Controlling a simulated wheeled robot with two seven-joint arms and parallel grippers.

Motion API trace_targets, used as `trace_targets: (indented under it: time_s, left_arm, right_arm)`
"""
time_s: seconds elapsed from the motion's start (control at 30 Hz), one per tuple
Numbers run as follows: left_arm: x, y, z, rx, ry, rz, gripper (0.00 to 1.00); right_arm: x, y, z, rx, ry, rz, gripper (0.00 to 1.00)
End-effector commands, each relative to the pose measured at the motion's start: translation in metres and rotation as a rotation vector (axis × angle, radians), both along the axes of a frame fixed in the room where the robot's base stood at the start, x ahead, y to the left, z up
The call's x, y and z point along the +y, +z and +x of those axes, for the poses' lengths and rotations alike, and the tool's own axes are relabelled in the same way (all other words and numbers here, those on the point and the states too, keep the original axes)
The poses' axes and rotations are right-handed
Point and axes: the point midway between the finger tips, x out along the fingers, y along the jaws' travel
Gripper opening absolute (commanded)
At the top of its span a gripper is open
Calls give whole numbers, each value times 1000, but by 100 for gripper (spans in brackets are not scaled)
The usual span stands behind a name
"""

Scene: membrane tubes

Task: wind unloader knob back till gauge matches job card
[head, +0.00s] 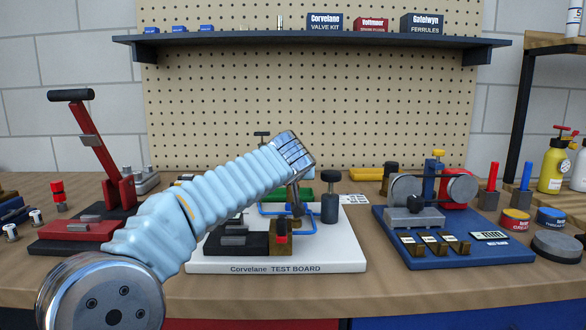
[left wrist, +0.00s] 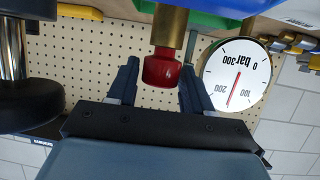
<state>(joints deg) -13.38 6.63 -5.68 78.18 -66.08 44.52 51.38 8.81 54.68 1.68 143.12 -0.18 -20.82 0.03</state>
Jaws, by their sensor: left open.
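The white test board (head: 275,262) stands in the middle of the bench. The red unloader knob (head: 281,226) sits above a brass block there. In the left wrist view, which looks upside down, the red knob (left wrist: 162,70) is on a brass stem between the fingers of my left gripper (left wrist: 158,76). The fingers are open, with gaps on both sides. In the head view my left gripper (head: 296,204) is over the board, partly hidden by its own wrist. The gauge (left wrist: 237,78) has a red needle between 100 and 200; my sleeved arm hides it in the head view.
A black-capped post (head: 329,206) stands just right of the knob. A small white card (head: 352,200) lies behind it, too small to read. A blue fixture (head: 455,255) is on the right, a red lever press (head: 118,190) on the left. A shelf (head: 310,38) hangs above.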

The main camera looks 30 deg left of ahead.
Motion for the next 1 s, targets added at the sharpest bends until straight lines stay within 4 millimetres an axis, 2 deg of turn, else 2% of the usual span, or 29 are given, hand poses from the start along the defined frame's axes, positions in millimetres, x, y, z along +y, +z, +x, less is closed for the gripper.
trace_targets:
  time_s: [0.37,0.6,0.8,1.0]
  left_arm:
    - [3,-3,5,0,0,0,49]
    - [3,-3,5,1,0,0,14]
    - [2,-7,6,-1,69,1,14]
    - [2,-2,5,-1,106,0,14]
  right_arm:
    - [0,1,0,0,0,0,100]
    - [0,1,0,0,0,0,100]
    - [-1,-18,0,-1,-3,-2,100]
    - [-2,-18,0,-1,-5,-3,100]
